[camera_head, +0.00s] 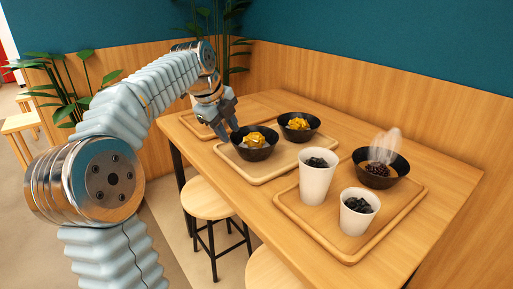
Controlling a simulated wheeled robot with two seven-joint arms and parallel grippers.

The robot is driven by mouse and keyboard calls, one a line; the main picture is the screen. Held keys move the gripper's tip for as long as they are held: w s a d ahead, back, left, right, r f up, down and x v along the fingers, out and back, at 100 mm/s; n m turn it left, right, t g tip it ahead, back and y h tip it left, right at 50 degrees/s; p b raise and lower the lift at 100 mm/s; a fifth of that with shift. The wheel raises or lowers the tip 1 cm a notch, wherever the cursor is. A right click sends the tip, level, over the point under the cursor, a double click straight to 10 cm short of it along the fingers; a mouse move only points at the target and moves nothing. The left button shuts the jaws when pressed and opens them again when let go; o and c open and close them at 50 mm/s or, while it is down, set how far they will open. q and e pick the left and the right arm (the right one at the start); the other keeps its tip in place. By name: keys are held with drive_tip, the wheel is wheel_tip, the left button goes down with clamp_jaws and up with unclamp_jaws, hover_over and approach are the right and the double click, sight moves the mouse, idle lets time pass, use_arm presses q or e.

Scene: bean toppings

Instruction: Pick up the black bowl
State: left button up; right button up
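A black bowl (256,151) with a yellow-orange topping sits at the left of the middle wooden tray (262,177). A second black bowl (299,133) with a similar topping sits behind it to the right. A third black bowl (388,179) holds dark beans under white steam on the nearer right tray (340,247). My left gripper (229,128) points down at the left rim of the first bowl. Its fingers look apart, and nothing shows held. I cannot tell whether a fingertip touches the rim. My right gripper is not in view.
A tall white cup (315,186) and a shorter white cup (354,219), both with dark contents, stand on the right tray. An empty-looking tray (250,113) lies at the far left of the table. Stools (205,200) stand below the table's front edge. A wall runs behind.

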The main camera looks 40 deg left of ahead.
sight(241, 151)
use_arm(q)
drive_tip(key=x, duration=1)
drive_tip(key=shift+w+d, duration=0.25)
drive_tip(key=shift+w, duration=0.05)
clamp_jaws()
